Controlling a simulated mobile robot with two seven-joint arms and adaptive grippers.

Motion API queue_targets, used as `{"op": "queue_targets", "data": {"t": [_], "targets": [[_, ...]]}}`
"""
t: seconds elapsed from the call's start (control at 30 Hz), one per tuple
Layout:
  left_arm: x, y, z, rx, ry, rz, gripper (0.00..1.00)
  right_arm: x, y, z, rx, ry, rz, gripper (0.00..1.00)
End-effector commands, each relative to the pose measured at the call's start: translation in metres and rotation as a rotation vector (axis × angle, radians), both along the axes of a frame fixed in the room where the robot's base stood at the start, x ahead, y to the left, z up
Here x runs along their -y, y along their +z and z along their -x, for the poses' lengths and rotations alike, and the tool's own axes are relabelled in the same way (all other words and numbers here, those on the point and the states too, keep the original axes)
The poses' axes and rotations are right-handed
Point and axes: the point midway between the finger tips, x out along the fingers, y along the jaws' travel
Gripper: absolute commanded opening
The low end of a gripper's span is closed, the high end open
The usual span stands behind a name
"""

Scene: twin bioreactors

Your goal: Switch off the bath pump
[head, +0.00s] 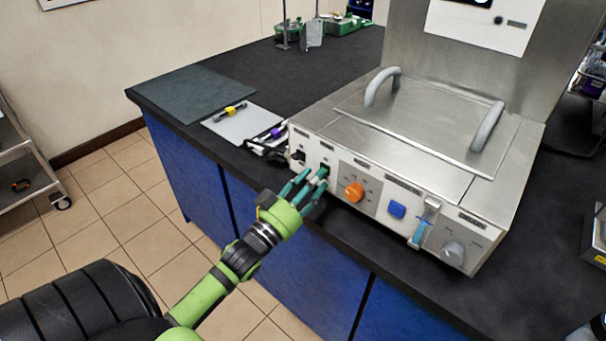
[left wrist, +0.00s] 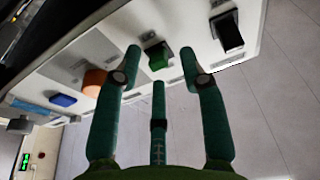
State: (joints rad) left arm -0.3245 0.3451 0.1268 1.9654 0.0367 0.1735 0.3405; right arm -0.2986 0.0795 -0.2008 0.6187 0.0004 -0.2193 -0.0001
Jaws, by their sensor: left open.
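The steel bath (head: 420,140) stands on the dark bench, and its front panel carries several controls. A green rocker switch (head: 323,171) is near the panel's left end; it also shows in the left wrist view (left wrist: 158,56). A black switch (head: 298,155) is to its left, and shows in the left wrist view (left wrist: 229,33). My left gripper (head: 307,182) is in front of the panel at the green switch, with its teal fingers open and empty. In the left wrist view the fingers (left wrist: 165,75) spread around the green switch's line; I cannot tell whether they touch it. The right gripper is not in view.
An orange knob (head: 353,193), a blue button (head: 397,209), a blue-filled sight tube (head: 422,228) and a grey knob (head: 453,253) sit further right on the panel. The floor before the bench is clear.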

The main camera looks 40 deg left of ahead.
Motion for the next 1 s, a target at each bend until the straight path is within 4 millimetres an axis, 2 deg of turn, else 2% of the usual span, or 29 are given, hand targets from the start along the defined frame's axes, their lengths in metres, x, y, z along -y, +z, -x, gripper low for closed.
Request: {"op": "queue_targets", "data": {"t": [0.17, 0.4, 0.6, 0.77, 1.0], "targets": [[-0.002, -0.008, 0.023, -0.006, 0.000, 0.002, 0.41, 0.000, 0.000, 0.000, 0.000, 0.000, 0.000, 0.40], [-0.006, -0.020, 0.072, -0.006, 0.001, 0.002, 0.41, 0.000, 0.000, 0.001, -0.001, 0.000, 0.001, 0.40], [-0.009, -0.027, 0.102, -0.002, 0.002, 0.001, 0.41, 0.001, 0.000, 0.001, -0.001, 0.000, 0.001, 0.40], [-0.010, -0.029, 0.112, 0.001, 0.001, 0.000, 0.41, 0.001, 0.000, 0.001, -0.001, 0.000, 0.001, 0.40], [-0.010, -0.029, 0.113, 0.003, 0.001, 0.000, 0.41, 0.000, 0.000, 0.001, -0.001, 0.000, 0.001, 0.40]]}}
